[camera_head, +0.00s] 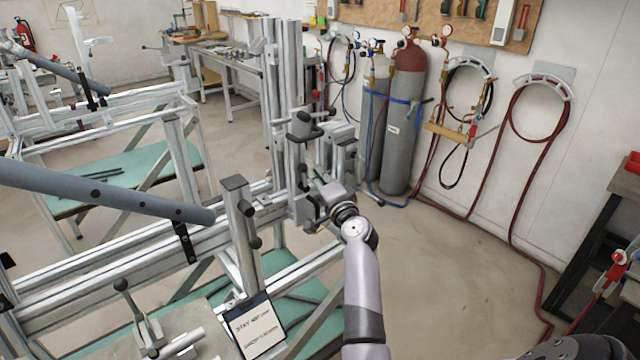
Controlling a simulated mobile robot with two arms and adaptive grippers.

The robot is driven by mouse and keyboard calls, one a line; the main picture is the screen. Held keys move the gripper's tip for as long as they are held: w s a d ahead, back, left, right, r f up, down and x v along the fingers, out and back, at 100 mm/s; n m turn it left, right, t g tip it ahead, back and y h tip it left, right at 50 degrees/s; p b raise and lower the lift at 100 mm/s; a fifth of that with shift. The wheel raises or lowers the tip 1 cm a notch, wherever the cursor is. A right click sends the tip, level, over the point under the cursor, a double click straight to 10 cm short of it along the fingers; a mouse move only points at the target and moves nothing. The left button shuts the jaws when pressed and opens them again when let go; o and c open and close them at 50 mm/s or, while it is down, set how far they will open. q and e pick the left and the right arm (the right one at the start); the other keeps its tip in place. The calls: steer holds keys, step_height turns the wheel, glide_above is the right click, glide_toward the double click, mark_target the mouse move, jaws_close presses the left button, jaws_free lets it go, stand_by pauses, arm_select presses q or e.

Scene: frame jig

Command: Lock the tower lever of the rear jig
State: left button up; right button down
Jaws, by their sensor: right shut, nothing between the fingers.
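The jig is an aluminium-profile frame with a vertical tower (275,90) at its rear end. Dark clamp parts and a black-knobbed lever (304,117) sit on the tower. I cannot tell whether this lever is locked. My right arm reaches up from the bottom. My right gripper (310,208) is at the lower part of the tower, beside its clamp block. It is shut with nothing held, and its fingertips are partly hidden against the metal parts. I cannot tell whether it touches them. My left gripper is not in view.
A grey-blue tube (100,190) lies along the jig at left. A short post (240,225) and a sign (255,325) stand in front. Gas cylinders (405,120) and hoses (540,110) line the right wall.

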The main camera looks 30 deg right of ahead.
mark_target(301, 189)
steer(key=a+n+b, duration=0.1)
steer(key=n+b, duration=0.2)
steer(key=a+n+t+y+b, duration=0.1)
steer(key=n+b, duration=0.2)
steer(key=a+f+n+t+y+b, duration=0.1)
steer(key=a+n+b, duration=0.1)
steer(key=n+b, duration=0.1)
steer(key=shift+s+f+n+b, duration=0.1)
steer(key=shift+s+n+b, duration=0.05)
steer(key=shift+n+b, duration=0.15)
steer(key=n+b, duration=0.1)
steer(key=n+y, duration=0.1)
steer(key=n, duration=0.1)
steer(key=a+n+y+b, duration=0.1)
steer(key=shift+a+f+b, duration=0.1)
steer(key=shift+f+b, duration=0.25)
steer(key=shift+f, duration=0.05)
steer(key=shift+s+a+f+n+t+y+b, duration=0.15)
steer(key=shift+n+y+b, duration=0.1)
steer(key=shift+n, duration=0.45)
steer(key=shift+w+a+f+n+t+y+b, duration=0.1)
steer(key=shift+a+n+y+b, duration=0.15)
steer(key=shift+n, duration=0.45)
steer(key=shift+s+a+f+n+t+y+b, duration=0.1)
steer(key=shift+f+n+y+b, duration=0.15)
steer(key=shift+n, duration=0.75)
steer(key=shift+r, duration=0.1)
